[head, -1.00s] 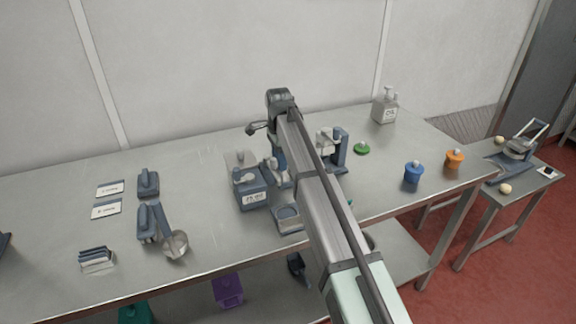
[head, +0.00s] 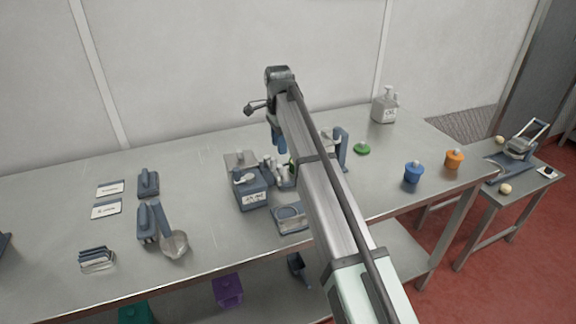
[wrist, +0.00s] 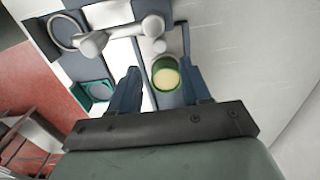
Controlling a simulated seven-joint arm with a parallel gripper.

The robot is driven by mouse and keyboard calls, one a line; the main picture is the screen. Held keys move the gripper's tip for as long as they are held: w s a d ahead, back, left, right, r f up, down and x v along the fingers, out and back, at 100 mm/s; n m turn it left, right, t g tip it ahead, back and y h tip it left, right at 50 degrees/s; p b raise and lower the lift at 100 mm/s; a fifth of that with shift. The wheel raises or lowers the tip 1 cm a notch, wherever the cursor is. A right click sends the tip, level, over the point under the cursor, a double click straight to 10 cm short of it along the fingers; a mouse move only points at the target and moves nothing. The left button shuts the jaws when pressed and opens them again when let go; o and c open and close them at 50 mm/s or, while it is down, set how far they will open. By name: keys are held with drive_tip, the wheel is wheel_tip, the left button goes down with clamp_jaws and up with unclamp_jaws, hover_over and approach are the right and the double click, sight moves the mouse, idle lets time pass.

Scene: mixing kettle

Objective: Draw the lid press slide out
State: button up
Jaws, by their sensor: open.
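The lid press seems to be the grey and blue fixture in the middle of the table; its slide is hard to single out. A flat tray with a round ring (head: 290,213) sticks out at its front, and a ringed plate also shows at the upper left of the wrist view (wrist: 62,30). A pale bar handle with rounded knobs (wrist: 120,38) lies ahead of my fingers. My gripper (wrist: 160,74) is open above the fixture; its blue fingers (head: 278,140) show in the head view. A green-rimmed cup with cream contents (wrist: 165,76) appears between the fingers, ungripped.
A labelled blue box (head: 252,192) stands left of the tray. A blue upright (head: 341,148) and a green lid (head: 362,148) are to the right. Blue (head: 413,172) and orange (head: 454,159) pots stand farther right. A ladle (head: 174,243) lies left. The table's back left is clear.

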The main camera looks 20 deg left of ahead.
drive_tip(key=shift+r, duration=2.15)
